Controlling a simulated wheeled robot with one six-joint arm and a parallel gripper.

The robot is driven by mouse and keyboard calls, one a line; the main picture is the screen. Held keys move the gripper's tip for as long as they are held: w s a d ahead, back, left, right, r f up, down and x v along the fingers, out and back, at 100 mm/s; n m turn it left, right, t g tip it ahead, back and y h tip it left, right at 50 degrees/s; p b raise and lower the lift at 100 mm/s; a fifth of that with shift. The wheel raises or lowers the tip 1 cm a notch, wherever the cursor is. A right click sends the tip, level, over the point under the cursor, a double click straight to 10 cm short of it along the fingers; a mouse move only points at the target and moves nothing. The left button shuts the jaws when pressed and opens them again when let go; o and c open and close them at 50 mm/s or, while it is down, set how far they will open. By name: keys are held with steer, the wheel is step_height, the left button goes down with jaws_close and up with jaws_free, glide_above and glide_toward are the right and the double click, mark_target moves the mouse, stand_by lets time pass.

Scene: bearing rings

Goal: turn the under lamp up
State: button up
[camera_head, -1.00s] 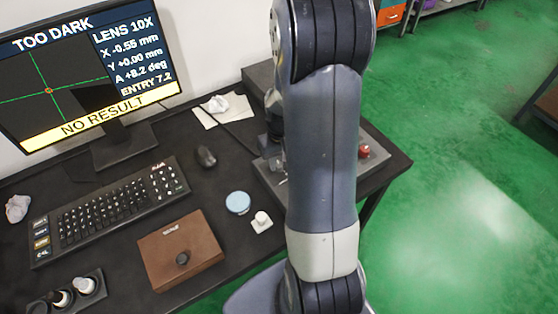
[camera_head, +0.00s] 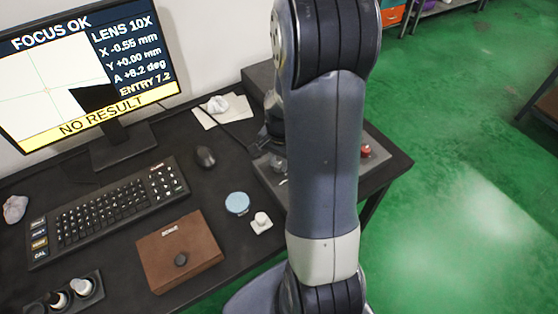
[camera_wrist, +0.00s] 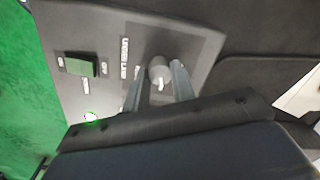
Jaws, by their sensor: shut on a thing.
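The under lamp knob (camera_wrist: 159,71) is a grey round knob with a pale pointer mark, on a grey panel (camera_wrist: 105,25) in the wrist view. Lettering beside it is blurred and sideways. My gripper (camera_wrist: 160,78) is shut on the knob, one finger on each side. In the head view my arm hides the gripper and most of the panel. The monitor (camera_head: 85,65) reads FOCUS OK, with a bright white picture and a dark shape at its lower right. Its yellow bar reads NO RESULT.
A green switch (camera_wrist: 80,66) and a lit round button (camera_wrist: 90,117) are on the panel near the knob. A red button (camera_head: 365,150) shows right of my arm.

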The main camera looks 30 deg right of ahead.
mark_target(279, 166)
steer(key=m, duration=0.6)
stand_by(0.6)
steer(key=o, duration=1)
steer(key=r, duration=1)
steer(key=shift+s+r+p, duration=0.2)
steer(key=shift+r+p, duration=0.1)
steer(key=shift+r, duration=0.1)
